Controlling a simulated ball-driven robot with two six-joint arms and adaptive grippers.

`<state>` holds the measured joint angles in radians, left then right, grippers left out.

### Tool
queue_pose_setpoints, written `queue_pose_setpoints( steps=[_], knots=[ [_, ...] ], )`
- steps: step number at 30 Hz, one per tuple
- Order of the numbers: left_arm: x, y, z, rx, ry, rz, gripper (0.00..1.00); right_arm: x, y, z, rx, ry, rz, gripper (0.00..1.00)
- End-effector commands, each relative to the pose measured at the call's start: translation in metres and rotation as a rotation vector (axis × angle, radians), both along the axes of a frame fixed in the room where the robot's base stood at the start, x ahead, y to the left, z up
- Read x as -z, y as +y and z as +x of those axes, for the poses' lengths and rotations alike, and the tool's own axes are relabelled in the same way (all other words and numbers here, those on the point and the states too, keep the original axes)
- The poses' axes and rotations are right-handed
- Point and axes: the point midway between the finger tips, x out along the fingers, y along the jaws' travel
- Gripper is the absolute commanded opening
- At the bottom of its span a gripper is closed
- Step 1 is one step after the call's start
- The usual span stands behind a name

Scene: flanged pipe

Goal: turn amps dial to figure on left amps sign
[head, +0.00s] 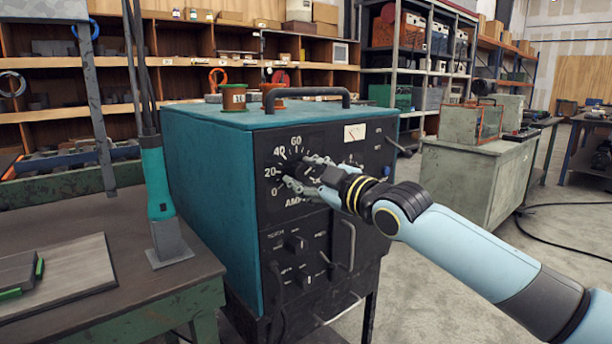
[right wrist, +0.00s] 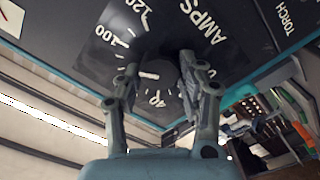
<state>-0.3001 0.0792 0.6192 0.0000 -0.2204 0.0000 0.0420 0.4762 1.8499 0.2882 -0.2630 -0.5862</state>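The amps dial (head: 277,172) is on the upper left of the black front panel of a teal machine (head: 211,190). Its scale is partly hidden by my right gripper (head: 300,176); the figures 0, 20, 40 and 60 show. In the right wrist view my right gripper (right wrist: 159,66) has its fingers apart, on either side of the dark knob (right wrist: 158,83) with a white mark. I cannot tell whether they touch it. That view also shows 40, 100, 120 and the word AMPS. I cannot make out a separate amps sign. My left gripper is not in view.
A bar handle (head: 305,92) and a spool (head: 233,97) are on the machine's top. Lower switches (head: 296,243) and a pull handle (head: 343,243) are on its front. A workbench (head: 130,262) stands close on the left, with a teal torch-like tool (head: 157,184). The floor at right is open.

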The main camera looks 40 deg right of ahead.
Motion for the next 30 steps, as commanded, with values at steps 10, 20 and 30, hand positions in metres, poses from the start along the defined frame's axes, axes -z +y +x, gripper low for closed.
queue_pose_setpoints(
  steps=[10, 20, 30],
  knots=[
    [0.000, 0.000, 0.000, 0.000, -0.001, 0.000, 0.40, 0.000, 0.000, 0.000, 0.000, 0.000, 0.003, 0.07],
    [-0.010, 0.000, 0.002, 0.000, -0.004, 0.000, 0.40, -0.001, 0.000, 0.000, 0.001, 0.009, 0.106, 0.07],
    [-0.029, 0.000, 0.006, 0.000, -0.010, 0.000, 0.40, -0.002, -0.001, 0.000, 0.001, 0.033, 0.393, 0.07]
  ],
)
